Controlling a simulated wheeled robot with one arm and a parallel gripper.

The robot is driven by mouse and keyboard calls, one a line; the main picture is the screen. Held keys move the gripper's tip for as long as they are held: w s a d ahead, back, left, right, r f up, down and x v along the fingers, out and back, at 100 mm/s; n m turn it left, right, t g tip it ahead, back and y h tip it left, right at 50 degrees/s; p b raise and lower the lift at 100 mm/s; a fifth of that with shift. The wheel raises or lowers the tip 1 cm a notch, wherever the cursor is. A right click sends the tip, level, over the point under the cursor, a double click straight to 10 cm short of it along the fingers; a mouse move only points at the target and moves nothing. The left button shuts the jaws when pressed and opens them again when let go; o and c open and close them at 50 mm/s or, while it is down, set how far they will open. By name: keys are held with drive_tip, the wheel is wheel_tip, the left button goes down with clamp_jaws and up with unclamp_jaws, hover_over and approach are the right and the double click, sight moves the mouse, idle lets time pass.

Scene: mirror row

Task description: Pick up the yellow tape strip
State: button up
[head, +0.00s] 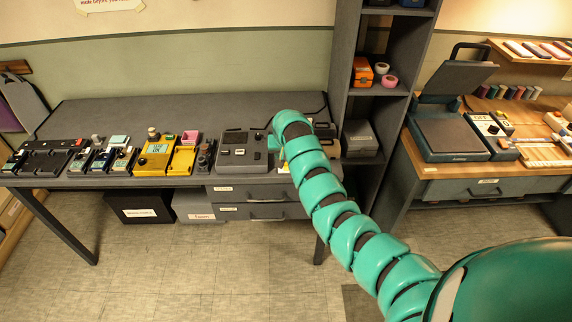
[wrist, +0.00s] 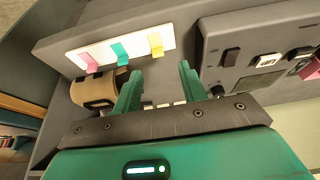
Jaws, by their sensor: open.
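In the wrist view the yellow tape strip (wrist: 155,44) hangs at the right end of a white card (wrist: 139,45), with a teal strip (wrist: 120,53) and a pink strip (wrist: 89,62) to its left. My gripper (wrist: 161,68) is open, its two green fingers apart. The yellow strip appears between and beyond the fingertips, and nothing is held.
A tan object with a dark band (wrist: 95,89) sits left of the left finger. A grey device with switches (wrist: 262,58) is close on the right. In the head view, several devices line the desk (head: 190,110), and a tall shelf (head: 345,60) stands beside my arm.

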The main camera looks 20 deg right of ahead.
sight(286, 166)
drive_tip(key=shift+p+x, duration=0.7)
drive_tip(key=shift+x, duration=1.75)
drive_tip(key=shift+d+f, duration=0.15)
drive_tip(key=shift+f, duration=0.2)
clamp_jaws()
